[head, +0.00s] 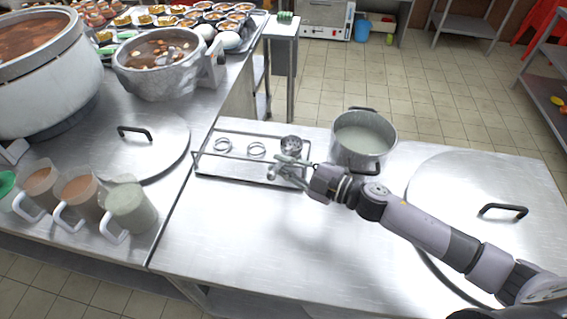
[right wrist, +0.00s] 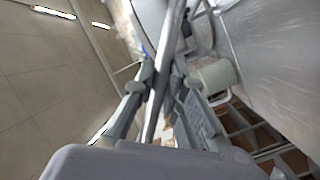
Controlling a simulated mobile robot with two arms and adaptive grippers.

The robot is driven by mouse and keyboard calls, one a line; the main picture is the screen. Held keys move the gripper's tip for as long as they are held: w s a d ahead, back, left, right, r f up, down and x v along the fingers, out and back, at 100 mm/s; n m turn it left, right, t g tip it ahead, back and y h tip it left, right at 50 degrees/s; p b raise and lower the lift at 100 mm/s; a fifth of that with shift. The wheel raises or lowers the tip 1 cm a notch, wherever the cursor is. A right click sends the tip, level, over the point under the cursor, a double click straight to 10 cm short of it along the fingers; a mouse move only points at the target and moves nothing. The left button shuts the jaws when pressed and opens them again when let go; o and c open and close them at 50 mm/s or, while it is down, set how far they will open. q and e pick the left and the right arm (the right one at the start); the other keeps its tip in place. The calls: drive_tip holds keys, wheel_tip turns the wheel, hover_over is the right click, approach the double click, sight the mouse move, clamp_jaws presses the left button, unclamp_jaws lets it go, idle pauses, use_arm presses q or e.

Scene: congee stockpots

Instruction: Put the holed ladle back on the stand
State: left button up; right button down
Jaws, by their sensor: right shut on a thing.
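The stand (head: 235,178) is a low metal tray with a rail and rings, on the steel table in the head view. Two of its rings, on the left and in the middle, look empty. The holed ladle (head: 291,144) shows its dark, perforated bowl at the right end of the stand. My right gripper (head: 284,169) is at the stand's right front, shut on the ladle. In the right wrist view the ladle's long metal handle (right wrist: 163,75) runs between the fingers (right wrist: 160,105). I cannot tell whether the bowl touches the stand. My left gripper is not in view.
A steel pot (head: 363,138) of pale liquid stands close right of the stand. A large lid (head: 465,190) lies at the right. Measuring jugs (head: 130,208), another lid (head: 130,145) and stockpots (head: 45,75) fill the left counter. The table in front of the stand is clear.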

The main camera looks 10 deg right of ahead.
drive_tip(key=c, duration=1.6)
unclamp_jaws()
drive_tip(key=shift+o, duration=0.2)
drive_tip(key=v, duration=1.2)
